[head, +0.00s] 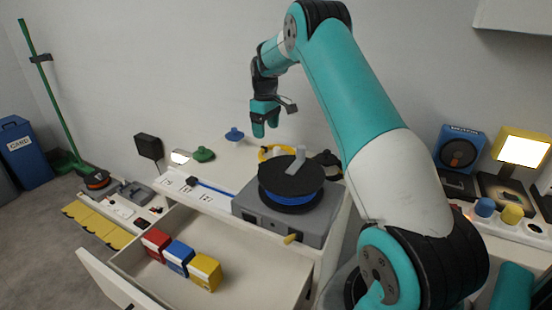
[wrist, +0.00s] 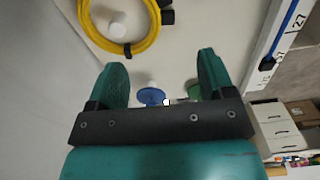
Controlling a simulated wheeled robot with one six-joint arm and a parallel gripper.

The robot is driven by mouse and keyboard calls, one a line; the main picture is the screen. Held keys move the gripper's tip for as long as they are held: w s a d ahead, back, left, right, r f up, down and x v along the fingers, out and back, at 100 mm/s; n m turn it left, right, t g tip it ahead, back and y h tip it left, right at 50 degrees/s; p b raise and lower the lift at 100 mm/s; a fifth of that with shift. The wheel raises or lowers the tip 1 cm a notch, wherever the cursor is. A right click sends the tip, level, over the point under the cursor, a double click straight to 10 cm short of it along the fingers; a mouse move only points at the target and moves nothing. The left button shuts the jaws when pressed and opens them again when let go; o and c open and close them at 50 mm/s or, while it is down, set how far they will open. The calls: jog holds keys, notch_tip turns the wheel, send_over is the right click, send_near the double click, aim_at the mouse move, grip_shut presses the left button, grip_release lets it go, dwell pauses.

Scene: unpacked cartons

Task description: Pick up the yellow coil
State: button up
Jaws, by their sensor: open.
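The yellow coil (wrist: 157,30) lies on the white top at the upper left of the wrist view, with a dark strap at its lower edge. In the head view only part of the yellow coil (head: 264,153) shows, behind the black and blue spool. The coil is apart from the fingers.
A spool (head: 291,183) on a grey box stands in front of the coil. A blue knob (head: 234,134) and a green knob (head: 203,154) sit left of it. The open drawer (head: 160,286) holds red, blue and yellow boxes. A wall rises behind.

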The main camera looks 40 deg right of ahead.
notch_tip(320, 180, down, 12)
jog(key=shift+f, duration=0.2)
jog(key=c, duration=1)
